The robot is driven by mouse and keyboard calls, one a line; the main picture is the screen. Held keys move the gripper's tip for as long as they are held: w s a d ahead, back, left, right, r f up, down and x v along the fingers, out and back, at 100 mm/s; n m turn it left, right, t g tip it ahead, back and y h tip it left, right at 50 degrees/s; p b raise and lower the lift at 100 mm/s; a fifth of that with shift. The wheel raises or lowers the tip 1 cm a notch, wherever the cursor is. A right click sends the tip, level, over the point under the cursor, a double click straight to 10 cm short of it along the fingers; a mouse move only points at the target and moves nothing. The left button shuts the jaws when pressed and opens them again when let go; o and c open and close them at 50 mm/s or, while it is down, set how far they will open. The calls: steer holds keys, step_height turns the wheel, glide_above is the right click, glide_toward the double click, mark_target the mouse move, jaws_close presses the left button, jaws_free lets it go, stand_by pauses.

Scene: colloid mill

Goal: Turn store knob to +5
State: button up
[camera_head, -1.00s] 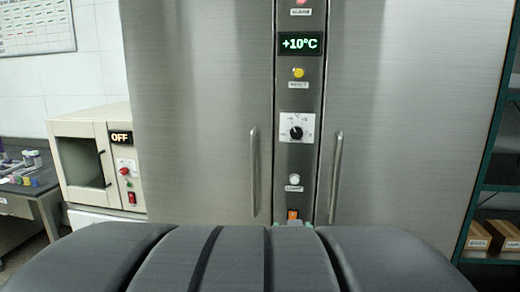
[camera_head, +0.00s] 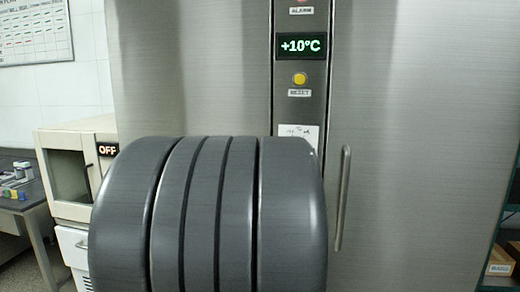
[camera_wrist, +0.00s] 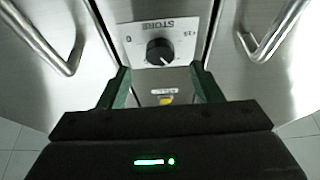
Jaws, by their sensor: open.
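The store knob (camera_wrist: 160,51) is a round black dial with a white pointer mark on a white plate (camera_wrist: 133,50) lettered STORE, upside down in the wrist view. My gripper (camera_wrist: 158,72) is open, its two green fingers either side of the panel strip just short of the knob and not touching it. In the head view my own arm hides the knob; only the top of its plate (camera_head: 305,131) shows. The display (camera_head: 301,46) above reads +10°C.
A yellow reset button (camera_head: 300,79) sits between display and plate. A vertical door handle (camera_head: 343,198) stands right of the panel; two handles flank it in the wrist view. A beige oven (camera_head: 70,165) showing OFF stands at left.

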steer(key=p+x, duration=0.1)
steer(key=x, duration=0.5)
steer(key=shift+w, duration=0.15)
steer(key=shift+c, duration=0.2)
steer(key=c, duration=0.9)
